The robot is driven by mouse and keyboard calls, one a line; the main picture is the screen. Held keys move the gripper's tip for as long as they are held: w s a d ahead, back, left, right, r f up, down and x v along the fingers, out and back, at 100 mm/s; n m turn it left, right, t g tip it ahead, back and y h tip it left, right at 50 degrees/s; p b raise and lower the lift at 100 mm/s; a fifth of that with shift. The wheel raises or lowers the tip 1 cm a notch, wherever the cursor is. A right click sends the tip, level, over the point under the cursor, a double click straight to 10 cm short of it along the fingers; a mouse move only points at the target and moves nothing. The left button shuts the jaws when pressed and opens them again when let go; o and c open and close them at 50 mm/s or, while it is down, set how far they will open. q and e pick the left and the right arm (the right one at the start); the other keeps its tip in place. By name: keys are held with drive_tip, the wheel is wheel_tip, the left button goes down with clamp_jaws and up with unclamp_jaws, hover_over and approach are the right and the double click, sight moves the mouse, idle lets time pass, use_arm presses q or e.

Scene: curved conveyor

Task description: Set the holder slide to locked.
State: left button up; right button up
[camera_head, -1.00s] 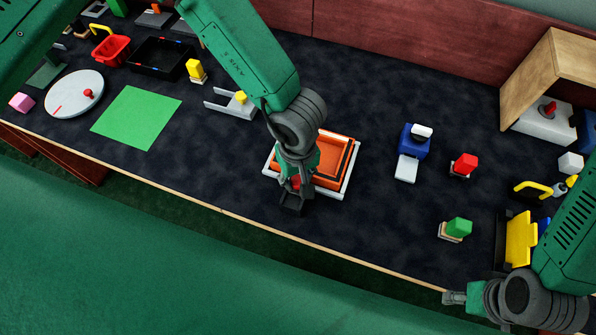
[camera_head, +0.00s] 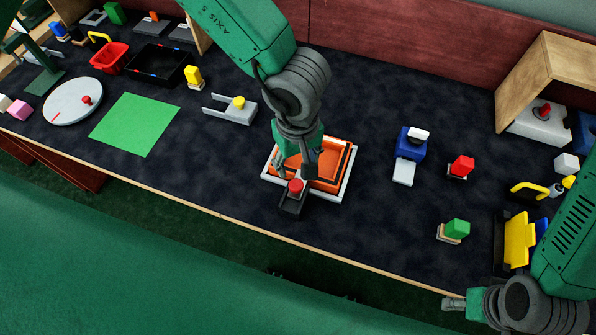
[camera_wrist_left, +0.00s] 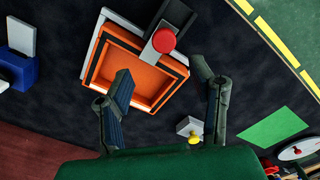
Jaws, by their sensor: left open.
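The holder is a white base (camera_head: 344,192) with an orange tray (camera_head: 322,186) in it. A dark slide (camera_head: 291,206) with a red knob (camera_head: 295,187) sits at the holder's front left edge. In the left wrist view the red knob (camera_wrist_left: 163,40) and dark slide (camera_wrist_left: 173,16) lie across one side of the orange tray (camera_wrist_left: 133,75). My left gripper (camera_head: 296,168) is open above the tray, just behind the knob and apart from it; its fingers (camera_wrist_left: 164,82) are spread and empty. My right gripper (camera_head: 455,302) is at the front right, its jaws too small to judge.
A grey fork-shaped part with a yellow knob (camera_head: 239,102) is left of my left arm. A blue block with a white plate (camera_head: 403,172) and a red block (camera_head: 462,165) stand to the right. A green mat (camera_head: 135,125) lies left.

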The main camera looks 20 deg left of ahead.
use_arm(q)
wheel_tip(320, 180, up, 4)
drive_tip(key=shift+d+r, duration=0.1)
idle(0.4)
